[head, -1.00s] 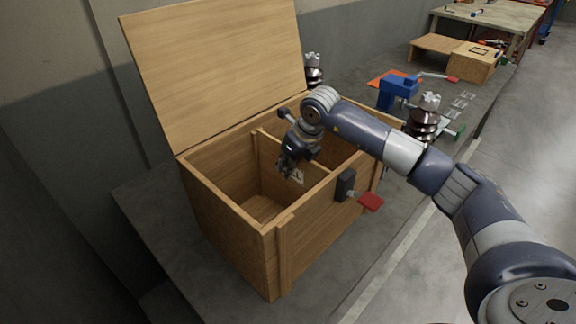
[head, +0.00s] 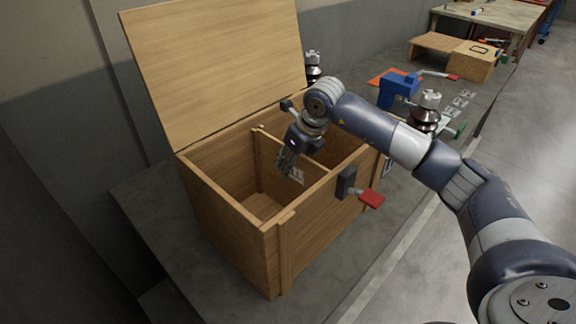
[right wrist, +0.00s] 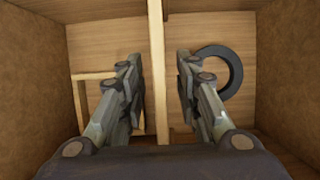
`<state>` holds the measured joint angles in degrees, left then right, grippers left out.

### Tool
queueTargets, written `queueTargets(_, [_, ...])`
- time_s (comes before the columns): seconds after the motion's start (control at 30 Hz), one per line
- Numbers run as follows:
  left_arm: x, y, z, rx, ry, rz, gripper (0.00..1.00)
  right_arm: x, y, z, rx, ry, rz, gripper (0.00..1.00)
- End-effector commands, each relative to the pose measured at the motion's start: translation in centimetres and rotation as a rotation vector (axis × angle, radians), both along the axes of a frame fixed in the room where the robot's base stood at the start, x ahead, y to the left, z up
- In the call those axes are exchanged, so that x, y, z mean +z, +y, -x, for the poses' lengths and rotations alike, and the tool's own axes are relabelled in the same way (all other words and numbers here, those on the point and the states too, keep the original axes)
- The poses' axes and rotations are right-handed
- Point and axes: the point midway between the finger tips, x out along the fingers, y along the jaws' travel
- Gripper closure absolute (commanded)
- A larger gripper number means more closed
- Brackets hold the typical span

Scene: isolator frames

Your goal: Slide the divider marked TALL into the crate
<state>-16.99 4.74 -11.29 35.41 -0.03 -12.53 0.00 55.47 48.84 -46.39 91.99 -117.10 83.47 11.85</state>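The wooden crate (head: 318,218) stands on the bench with its lid (head: 215,70) raised. A wooden divider (head: 268,160) stands upright across its inside, with a pale label on its face; I cannot read the marking. My right gripper (head: 284,165) is at the divider, inside the crate opening. In the right wrist view, my right gripper (right wrist: 158,75) has its fingers spread on either side of the divider's top edge (right wrist: 156,45), with visible gaps. My arm hides part of the divider's top edge and the far compartment. My left gripper is not in view.
A dark ring (right wrist: 232,72) lies in the compartment right of the divider. A red-handled latch (head: 369,198) sticks out from the crate front. Stacked insulators (head: 428,108) and a blue clamp (head: 397,90) stand farther along the bench.

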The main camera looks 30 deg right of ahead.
Motion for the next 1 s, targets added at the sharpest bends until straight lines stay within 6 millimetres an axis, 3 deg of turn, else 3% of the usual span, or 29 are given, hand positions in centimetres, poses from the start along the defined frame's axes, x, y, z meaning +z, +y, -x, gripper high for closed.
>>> queueTargets(0.2, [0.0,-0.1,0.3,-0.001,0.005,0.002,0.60,3.3,-0.5,1.2,-0.002,-0.005,0.000,0.70])
queueTargets(0.4, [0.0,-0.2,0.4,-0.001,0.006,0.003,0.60,4.9,-0.7,1.9,0.000,-0.002,0.000,0.70])
queueTargets(1.0, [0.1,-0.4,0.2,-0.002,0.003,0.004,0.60,5.2,-0.7,2.0,-0.001,-0.003,-0.001,0.70])
